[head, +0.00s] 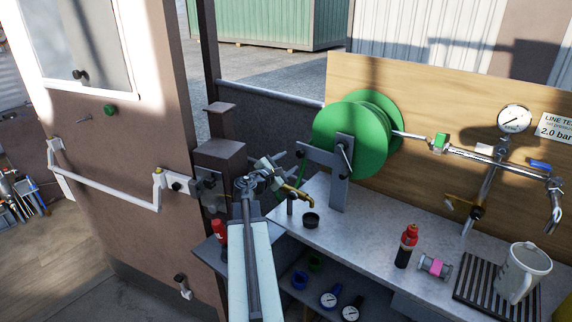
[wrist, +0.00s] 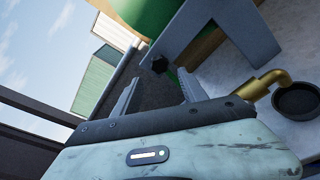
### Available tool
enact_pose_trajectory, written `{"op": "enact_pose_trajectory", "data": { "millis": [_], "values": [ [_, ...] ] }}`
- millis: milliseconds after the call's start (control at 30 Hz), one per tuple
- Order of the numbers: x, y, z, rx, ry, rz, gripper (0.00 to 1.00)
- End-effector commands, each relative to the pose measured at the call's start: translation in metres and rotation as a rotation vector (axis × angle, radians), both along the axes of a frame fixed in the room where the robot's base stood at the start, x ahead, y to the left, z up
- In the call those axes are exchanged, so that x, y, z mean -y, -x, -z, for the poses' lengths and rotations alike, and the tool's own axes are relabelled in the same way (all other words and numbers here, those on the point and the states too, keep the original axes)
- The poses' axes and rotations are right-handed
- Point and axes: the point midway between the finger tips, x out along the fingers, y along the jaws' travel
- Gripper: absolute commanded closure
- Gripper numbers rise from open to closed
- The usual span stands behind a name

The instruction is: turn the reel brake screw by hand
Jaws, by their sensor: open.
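The reel brake screw appears to be the small black knob (head: 300,153) on the left edge of the grey reel bracket (head: 338,180), which carries the green reel (head: 350,140). In the wrist view the black knob (wrist: 159,64) shows just beyond my fingertips, about midway between them, with the bracket (wrist: 225,30) behind and to its right. My gripper (wrist: 159,77) is open and empty, its two grey fingers spread to either side of the knob. In the head view my gripper (head: 277,165) is just left of the knob. I see no contact.
A brass elbow pipe (head: 294,193) is close to my gripper's right, above a black cup (head: 311,219). A door with a push bar (head: 105,187) is at left.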

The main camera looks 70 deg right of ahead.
Motion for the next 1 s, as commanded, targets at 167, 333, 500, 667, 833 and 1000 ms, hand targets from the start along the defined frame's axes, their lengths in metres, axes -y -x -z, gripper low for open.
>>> {"op": "enact_pose_trajectory", "data": {
  "millis": [167, 333, 500, 667, 833, 1000],
  "values": [
    [0.017, 0.0, 0.002, 0.0, 0.0, -0.001, 0.5],
    [0.037, 0.003, 0.005, -0.001, 0.0, -0.002, 0.5],
    [0.057, 0.007, 0.007, -0.001, 0.0, -0.002, 0.5],
    [0.076, 0.009, 0.01, -0.001, 0.0, -0.003, 0.5],
    [0.075, 0.009, 0.009, 0.0, 0.0, -0.005, 0.5],
    [0.075, 0.01, 0.009, 0.0, 0.0, -0.005, 0.5]
  ]
}}
